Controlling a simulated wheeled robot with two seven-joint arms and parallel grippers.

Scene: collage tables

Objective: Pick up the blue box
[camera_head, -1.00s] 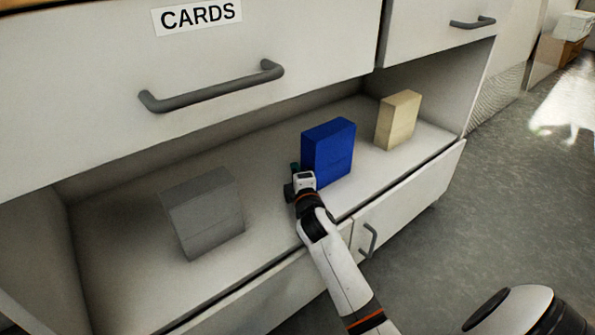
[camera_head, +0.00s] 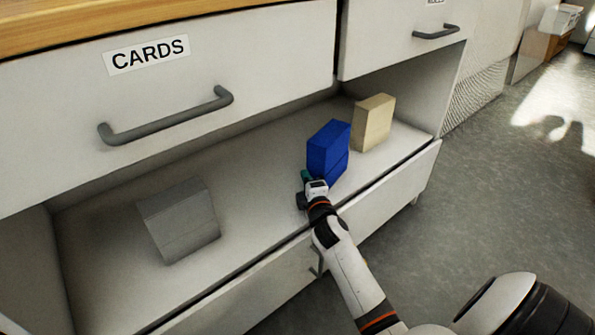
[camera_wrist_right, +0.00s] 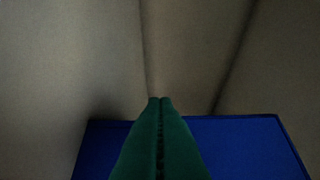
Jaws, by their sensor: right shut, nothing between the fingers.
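The blue box (camera_head: 328,150) stands upright on the open shelf, just left of the beige box and set at an angle. My right gripper (camera_head: 307,178) is at its near left side, low by the shelf, close to or touching it; I cannot tell which. In the right wrist view the green fingers (camera_wrist_right: 160,100) are pressed together with nothing between them. The top of the blue box (camera_wrist_right: 240,140) shows behind and on both sides of them. My left gripper is not in view.
A beige box (camera_head: 374,122) stands right behind the blue one. A grey box (camera_head: 180,222) leans at the shelf's left. Drawers with handles (camera_head: 168,118) hang above the shelf (camera_head: 262,185), and a lower front panel edges it. The shelf between grey and blue boxes is clear.

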